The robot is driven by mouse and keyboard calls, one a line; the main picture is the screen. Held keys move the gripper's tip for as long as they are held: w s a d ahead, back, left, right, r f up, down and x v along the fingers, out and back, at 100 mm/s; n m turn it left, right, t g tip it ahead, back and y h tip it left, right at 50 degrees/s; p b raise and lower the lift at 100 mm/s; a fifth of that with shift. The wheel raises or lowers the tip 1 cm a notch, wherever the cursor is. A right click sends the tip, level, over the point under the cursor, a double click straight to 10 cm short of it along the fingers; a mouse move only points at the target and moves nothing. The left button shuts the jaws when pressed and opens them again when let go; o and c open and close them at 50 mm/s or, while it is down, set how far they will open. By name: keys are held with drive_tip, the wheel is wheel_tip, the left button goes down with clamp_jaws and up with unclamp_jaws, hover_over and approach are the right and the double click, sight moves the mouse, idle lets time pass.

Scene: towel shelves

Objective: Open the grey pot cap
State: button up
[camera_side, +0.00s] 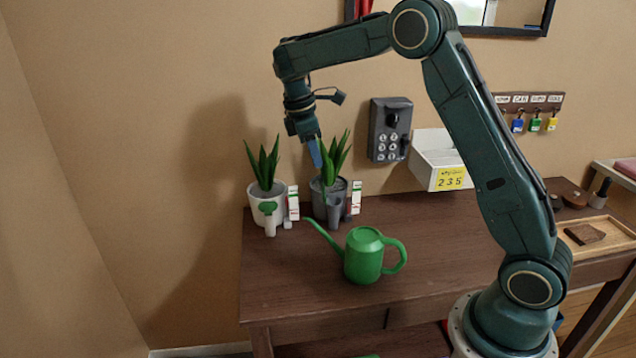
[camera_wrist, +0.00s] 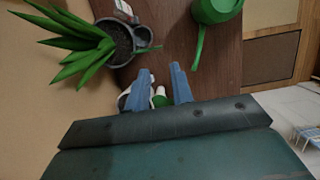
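The grey pot (camera_side: 322,203) holds a leafy plant and stands at the back left of the table. A grey spout-like part (camera_side: 335,210) sticks out at its front. In the wrist view the grey pot (camera_wrist: 117,60) is at the upper left, with a round grey part (camera_wrist: 143,36) and a thin flat grey piece (camera_wrist: 149,49) at its side. I cannot tell whether its cap is shut. My gripper (camera_side: 315,155) is above the grey pot, beside its leaves. Its blue fingers (camera_wrist: 161,74) are apart with nothing held between them.
A white pot (camera_side: 261,192) with a green cap (camera_side: 268,208) stands left of the grey one. A green watering can (camera_side: 363,257) stands in front, its spout towards the pots. A keypad box (camera_side: 389,130) hangs on the wall behind. The table's left front is clear.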

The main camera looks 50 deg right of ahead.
sight(325, 196)
drive_tip(key=m, duration=0.6)
drive_tip(key=s+d+r+m+t+y, duration=0.1)
drive_tip(key=m, duration=0.5)
drive_tip(key=d+r+m, duration=0.1)
drive_tip(key=m, duration=0.5)
drive_tip(key=shift+s+d+r+t+y, duration=0.1)
drive_tip(key=shift+s+d+t+y, duration=0.1)
drive_tip(key=shift+t+y, duration=0.2)
wheel_tip(325, 196, down, 14)
drive_tip(key=shift+r, duration=0.1)
idle(0.5)
clamp_jaws()
